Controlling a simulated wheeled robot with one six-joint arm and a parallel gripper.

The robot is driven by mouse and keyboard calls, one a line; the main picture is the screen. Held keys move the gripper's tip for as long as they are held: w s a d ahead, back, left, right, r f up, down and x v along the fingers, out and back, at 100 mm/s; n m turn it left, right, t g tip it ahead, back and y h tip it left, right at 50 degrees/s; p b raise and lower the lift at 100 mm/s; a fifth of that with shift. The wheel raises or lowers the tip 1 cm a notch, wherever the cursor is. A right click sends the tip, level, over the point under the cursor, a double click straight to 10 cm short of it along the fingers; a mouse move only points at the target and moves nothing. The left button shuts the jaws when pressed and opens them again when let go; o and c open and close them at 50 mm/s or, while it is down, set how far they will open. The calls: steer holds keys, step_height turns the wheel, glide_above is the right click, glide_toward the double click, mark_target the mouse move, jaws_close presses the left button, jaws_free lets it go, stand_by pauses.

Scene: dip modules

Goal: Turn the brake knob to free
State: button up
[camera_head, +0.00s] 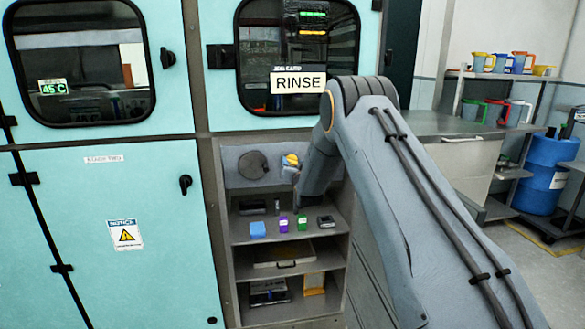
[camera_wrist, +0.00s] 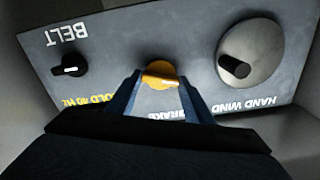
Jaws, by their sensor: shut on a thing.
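The brake knob (camera_wrist: 158,72) is a yellow-orange round knob on a grey panel, in the middle of the wrist view. It also shows in the head view as a small yellow spot (camera_head: 291,160) at the back of the recess, partly hidden by my arm. My gripper (camera_wrist: 159,84) is at the knob, with one dark blue finger on each side of its lower part, shut on it. The word BRAKE on the panel is partly covered by a finger. No "free" mark can be read.
The grey panel (camera_wrist: 110,45) also bears a black BELT knob (camera_wrist: 70,67) and a large HAND WIND disc (camera_wrist: 262,48) with a black handle. Below in the head view, a shelf (camera_head: 290,237) holds a blue block (camera_head: 257,229) and several small items.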

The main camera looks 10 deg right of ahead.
steer(key=m+b, duration=0.2)
steer(key=m, duration=0.1)
steer(key=shift+m, duration=0.4)
steer(key=m+b, duration=0.1)
steer(key=m, duration=0.2)
steer(key=shift+d+f+m, duration=0.1)
steer(key=shift+m, duration=0.2)
steer(key=m+b, duration=0.2)
steer(key=m, duration=0.1)
steer(key=shift+m, duration=0.3)
steer(key=shift+m+b, duration=0.5)
steer(key=shift+m, duration=1.2)
steer(key=shift+d, duration=0.1)
steer(key=o, duration=1)
steer(key=shift+o, duration=0.2)
steer(key=shift+s, duration=0.1)
